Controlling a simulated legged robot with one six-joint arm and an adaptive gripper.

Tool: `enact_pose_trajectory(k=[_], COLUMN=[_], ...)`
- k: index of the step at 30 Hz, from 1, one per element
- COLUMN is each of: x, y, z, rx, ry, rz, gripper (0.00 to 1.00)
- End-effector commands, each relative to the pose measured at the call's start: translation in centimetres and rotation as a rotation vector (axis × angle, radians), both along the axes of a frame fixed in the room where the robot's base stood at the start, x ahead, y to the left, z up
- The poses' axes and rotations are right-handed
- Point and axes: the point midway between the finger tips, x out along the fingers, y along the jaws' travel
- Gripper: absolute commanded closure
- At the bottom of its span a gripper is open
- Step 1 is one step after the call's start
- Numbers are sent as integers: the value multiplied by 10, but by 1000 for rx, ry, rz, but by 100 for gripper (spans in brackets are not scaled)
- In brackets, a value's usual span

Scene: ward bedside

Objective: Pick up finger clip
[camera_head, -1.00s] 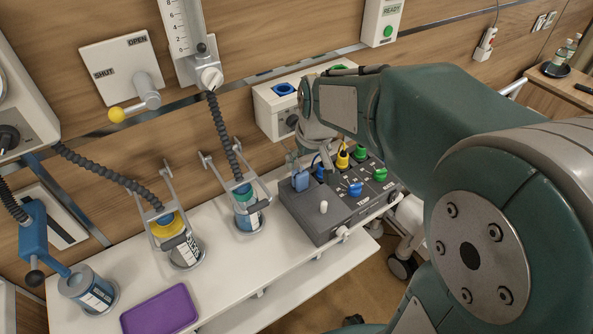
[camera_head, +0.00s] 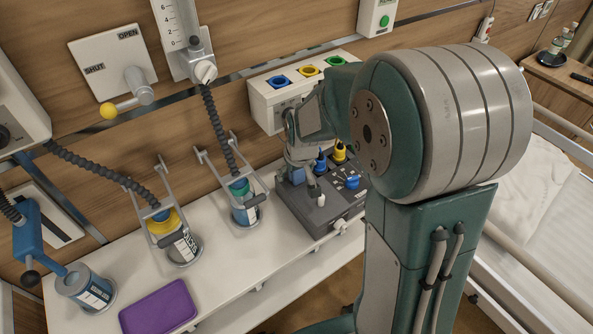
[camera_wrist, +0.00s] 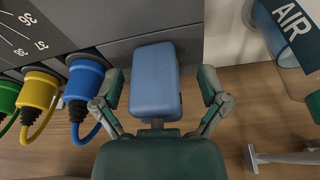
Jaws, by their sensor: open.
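The finger clip looks to be the blue block (camera_wrist: 152,80) in the wrist view, set against the dark grey module's face. In the head view its blue body (camera_head: 297,176) shows partly, with my gripper over it. My gripper (camera_wrist: 161,88) is open, one finger on each side of the block. A gap shows between the block and the right finger; the left finger is closer, and I cannot tell whether it touches. The block's lower end is close to my palm.
The grey module (camera_head: 318,214) carries blue (camera_wrist: 84,80), yellow (camera_wrist: 38,90) and green (camera_wrist: 8,97) cabled plugs, left of my gripper in the wrist view. An AIR-labelled canister (camera_wrist: 290,40) is at right. A purple pad (camera_head: 158,306) lies on the white shelf (camera_head: 235,285).

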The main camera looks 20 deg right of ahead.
Motion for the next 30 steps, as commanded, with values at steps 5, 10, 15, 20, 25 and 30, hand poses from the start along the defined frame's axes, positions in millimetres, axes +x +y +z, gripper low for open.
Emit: enact_pose_trajectory(k=[5,10,15,20,25,30], x=[0,0,0,0,0,1], y=[0,0,0,0,0,0], z=[0,0,0,0,3,21], rx=[0,0,0,0,0,-1], ry=[0,0,0,1,0,-3], rz=[0,0,0,0,0,1], gripper=[7,78,95,95,95,95])
